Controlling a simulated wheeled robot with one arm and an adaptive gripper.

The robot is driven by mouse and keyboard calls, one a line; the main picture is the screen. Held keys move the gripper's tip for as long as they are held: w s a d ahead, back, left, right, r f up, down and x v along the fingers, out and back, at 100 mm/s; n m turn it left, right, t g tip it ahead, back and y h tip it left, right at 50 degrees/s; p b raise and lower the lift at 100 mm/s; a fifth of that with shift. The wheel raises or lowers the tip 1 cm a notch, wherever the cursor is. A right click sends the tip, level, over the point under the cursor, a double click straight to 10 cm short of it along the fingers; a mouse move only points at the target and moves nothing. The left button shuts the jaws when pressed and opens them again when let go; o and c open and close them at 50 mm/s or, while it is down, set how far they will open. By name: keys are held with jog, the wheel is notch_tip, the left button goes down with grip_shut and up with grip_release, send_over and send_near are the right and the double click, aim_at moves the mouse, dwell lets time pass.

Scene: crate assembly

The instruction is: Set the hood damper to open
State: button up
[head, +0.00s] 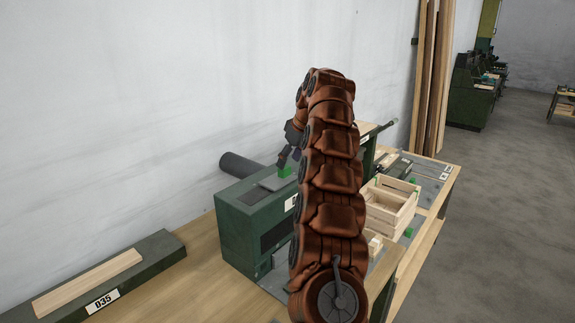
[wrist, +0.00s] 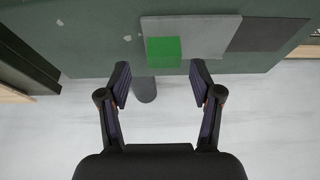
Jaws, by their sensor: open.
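The hood is a dark green box (head: 245,222) on the bench, with a dark round duct (head: 238,164) behind it. On its top lies a grey damper plate (head: 271,184) with a green block (head: 285,171) standing on it. In the wrist view the green block (wrist: 163,51) sits at the edge of the light grey plate (wrist: 205,32), beside a darker grey area (wrist: 266,34). My gripper (wrist: 160,65) is open and empty, its fingertips on either side of the block's near edge, with gaps at both sides. In the head view my arm partly hides the hood.
A wooden crate (head: 377,218) stands on the bench right of my arm. Tall boards (head: 432,80) lean on the wall. Bare bench lies between holder and hood.

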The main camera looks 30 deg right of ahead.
jog(key=shift+v, duration=1.6)
jog(key=shift+s+d+r, duration=0.1)
jog(key=shift+s+r, duration=0.05)
jog(key=shift+r, duration=0.35)
jog(key=shift+s, duration=0.1)
